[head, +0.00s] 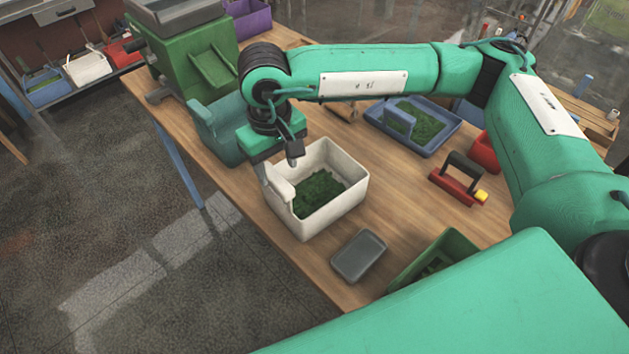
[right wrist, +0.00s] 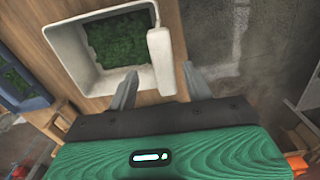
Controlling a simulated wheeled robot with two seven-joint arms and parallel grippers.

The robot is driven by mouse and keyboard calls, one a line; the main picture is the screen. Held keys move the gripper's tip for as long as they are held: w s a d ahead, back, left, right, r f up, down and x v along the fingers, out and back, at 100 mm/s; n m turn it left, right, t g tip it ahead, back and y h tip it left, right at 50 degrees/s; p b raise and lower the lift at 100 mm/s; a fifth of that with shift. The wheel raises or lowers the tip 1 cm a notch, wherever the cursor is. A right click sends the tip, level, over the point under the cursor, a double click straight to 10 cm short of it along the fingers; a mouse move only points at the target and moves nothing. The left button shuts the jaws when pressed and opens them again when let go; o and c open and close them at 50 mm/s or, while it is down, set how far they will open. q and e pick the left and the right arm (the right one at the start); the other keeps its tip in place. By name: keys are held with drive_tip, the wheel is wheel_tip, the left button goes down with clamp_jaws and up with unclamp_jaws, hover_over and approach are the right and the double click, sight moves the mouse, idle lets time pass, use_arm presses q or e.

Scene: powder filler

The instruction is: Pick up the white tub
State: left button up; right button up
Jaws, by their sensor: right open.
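The white tub (head: 345,203) stands upright on the wooden table near its left edge, with dark green material (head: 318,190) inside. It has a raised white handle (head: 281,187) on its left wall. My right gripper (head: 280,164) is open and empty just above that handle. In the right wrist view, the tub (right wrist: 92,75) is ahead of my gripper (right wrist: 160,74), and its handle (right wrist: 160,58) lies between the two spread fingertips, with no clear contact. My left gripper is not in view.
A teal bin (head: 222,130) stands close behind the gripper, beside a green machine (head: 195,60). A grey lid-like block (head: 359,256) and a green bin (head: 440,255) are in front.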

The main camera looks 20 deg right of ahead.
sight(276, 177)
drive_tip(key=shift+a+f+p, duration=0.1)
drive_tip(key=shift+f+p, duration=0.3)
drive_tip(key=shift+f, duration=0.45)
wheel_tip(276, 177, down, 4)
drive_tip(key=shift+a+p, duration=0.15)
drive_tip(key=shift+p, duration=1.05)
drive_tip(key=shift+f, duration=0.4)
drive_tip(key=shift+c, duration=0.2)
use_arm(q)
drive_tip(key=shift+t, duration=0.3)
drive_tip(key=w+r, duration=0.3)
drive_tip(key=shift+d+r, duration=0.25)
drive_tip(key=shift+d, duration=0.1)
use_arm(e)
clamp_jaws()
